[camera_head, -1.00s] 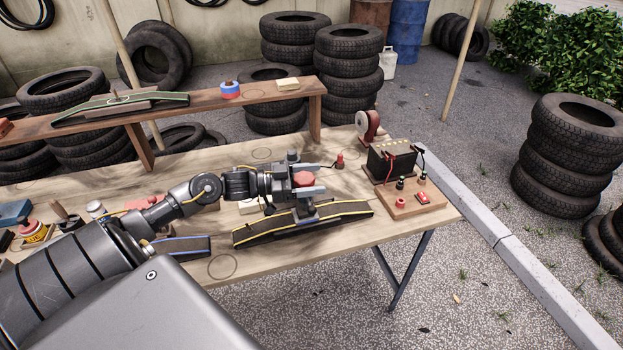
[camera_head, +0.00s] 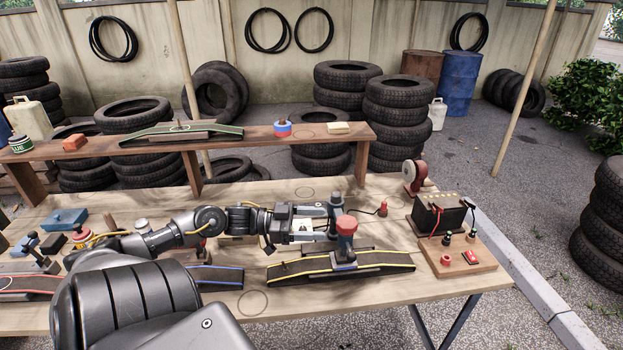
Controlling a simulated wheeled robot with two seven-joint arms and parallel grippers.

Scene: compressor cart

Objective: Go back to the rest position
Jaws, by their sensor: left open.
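My left gripper (camera_head: 333,222) is open above the workbench, with its fingers pointing right. That piece sits on a dark ramp-shaped board with yellow edging (camera_head: 375,262) near the front of the bench. My left arm reaches in from the lower left and hides part of the bench. My right gripper is not in view.
A battery board (camera_head: 456,257) with red leads stands at the bench's right end, with a red reel (camera_head: 415,178) behind it. A raised shelf (camera_head: 240,135) runs along the back. A blue-edged board (camera_head: 218,275) and several small tools lie at the left.

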